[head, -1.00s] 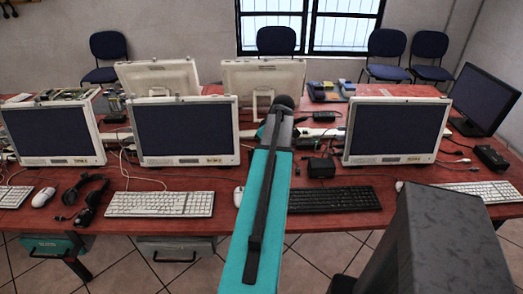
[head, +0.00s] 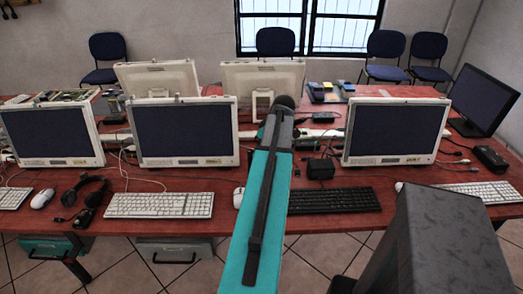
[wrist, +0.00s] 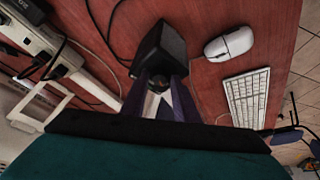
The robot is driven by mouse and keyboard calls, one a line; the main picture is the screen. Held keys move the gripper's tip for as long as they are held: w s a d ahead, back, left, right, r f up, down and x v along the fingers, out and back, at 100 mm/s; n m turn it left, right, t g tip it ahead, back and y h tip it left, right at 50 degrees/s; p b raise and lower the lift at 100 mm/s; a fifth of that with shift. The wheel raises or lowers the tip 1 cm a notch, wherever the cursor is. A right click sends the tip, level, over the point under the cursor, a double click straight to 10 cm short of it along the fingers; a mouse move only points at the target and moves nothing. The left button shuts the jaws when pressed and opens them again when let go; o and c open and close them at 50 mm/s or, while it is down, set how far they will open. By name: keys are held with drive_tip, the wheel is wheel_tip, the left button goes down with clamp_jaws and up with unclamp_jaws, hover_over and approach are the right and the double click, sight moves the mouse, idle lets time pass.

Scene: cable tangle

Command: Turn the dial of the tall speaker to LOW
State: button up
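A dark box-shaped thing, which looks like the tall speaker (wrist: 168,42), stands on the red desk in the upper middle of the wrist view. A small dark round part, perhaps its dial (wrist: 156,77), shows at its lower end. My gripper (wrist: 158,88) is right at that part, with one dark finger on either side. I cannot tell whether the fingers touch or grip it. No dial markings are readable. In the head view my teal and grey arm hides the gripper and the speaker.
In the wrist view a white mouse (wrist: 229,44) and a white keyboard (wrist: 247,97) lie right of the speaker. A white power strip (wrist: 38,42) and cables lie left. In the head view monitors (head: 187,131) flank my arm, and a black adapter (head: 320,168) lies right of it.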

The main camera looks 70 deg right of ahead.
drive_tip(key=shift+s+r, duration=0.1)
drive_tip(key=shift+r, duration=0.05)
drive_tip(key=b+v, duration=0.2)
drive_tip(key=v, duration=1.1)
drive_tip(key=shift+r, duration=0.2)
drive_tip(key=shift+s+r, duration=0.1)
idle(0.3)
